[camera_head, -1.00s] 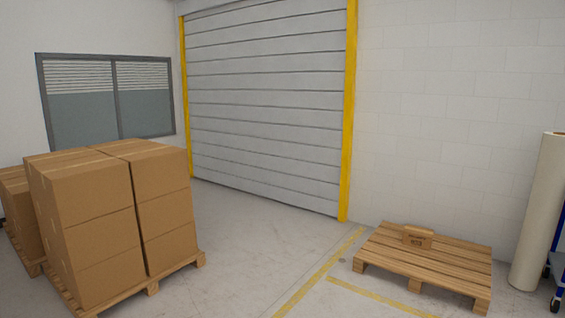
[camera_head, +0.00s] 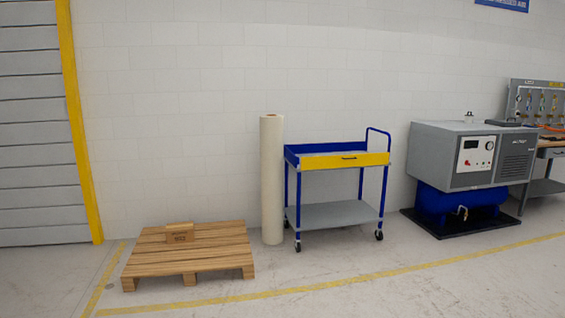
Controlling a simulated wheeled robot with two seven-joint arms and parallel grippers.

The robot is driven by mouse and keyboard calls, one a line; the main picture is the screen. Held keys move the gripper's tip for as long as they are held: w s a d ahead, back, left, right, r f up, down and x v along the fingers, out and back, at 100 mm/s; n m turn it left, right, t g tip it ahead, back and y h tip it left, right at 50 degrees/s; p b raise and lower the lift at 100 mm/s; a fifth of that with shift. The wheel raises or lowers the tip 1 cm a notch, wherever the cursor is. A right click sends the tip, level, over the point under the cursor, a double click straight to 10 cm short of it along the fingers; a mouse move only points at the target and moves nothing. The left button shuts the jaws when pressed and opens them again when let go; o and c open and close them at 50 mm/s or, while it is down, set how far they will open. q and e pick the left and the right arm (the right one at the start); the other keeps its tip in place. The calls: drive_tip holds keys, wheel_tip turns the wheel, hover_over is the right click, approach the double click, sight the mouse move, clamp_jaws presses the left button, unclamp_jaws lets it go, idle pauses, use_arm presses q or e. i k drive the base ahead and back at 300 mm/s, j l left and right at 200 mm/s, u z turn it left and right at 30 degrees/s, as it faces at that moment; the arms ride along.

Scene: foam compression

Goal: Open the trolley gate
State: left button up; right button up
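A blue trolley (camera_head: 287,203) with a grey lower shelf and dark castors stands against the white wall, right of the picture's middle. A yellow panel with a dark handle, the likely gate (camera_head: 344,161), spans the front of its top tray. The panel looks upright and shut. A blue push handle rises at the trolley's right end. Neither of my grippers shows in the head view.
A tall cream roll (camera_head: 271,180) stands just left of the trolley. A low wooden pallet (camera_head: 187,259) bears a small cardboard box (camera_head: 180,233). A grey compressor (camera_head: 452,157) on a blue tank stands to the right. The floor in front is clear.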

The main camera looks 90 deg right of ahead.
sight(323, 161)
drive_tip(key=z, duration=3.25)
drive_tip(key=i+z, duration=0.25)
drive_tip(key=i, duration=3.45)
drive_tip(key=i+u, duration=0.1)
drive_tip(key=i, duration=0.35)
drive_tip(key=i+l+u, duration=0.1)
drive_tip(key=i, duration=0.35)
drive_tip(key=i+l+u, duration=0.15)
drive_tip(key=i, duration=0.25)
drive_tip(key=i+l+u, duration=0.15)
drive_tip(key=i+u, duration=0.2)
drive_tip(key=i+l+u, duration=0.75)
drive_tip(key=k+j, duration=0.05)
drive_tip(key=j, duration=0.05)
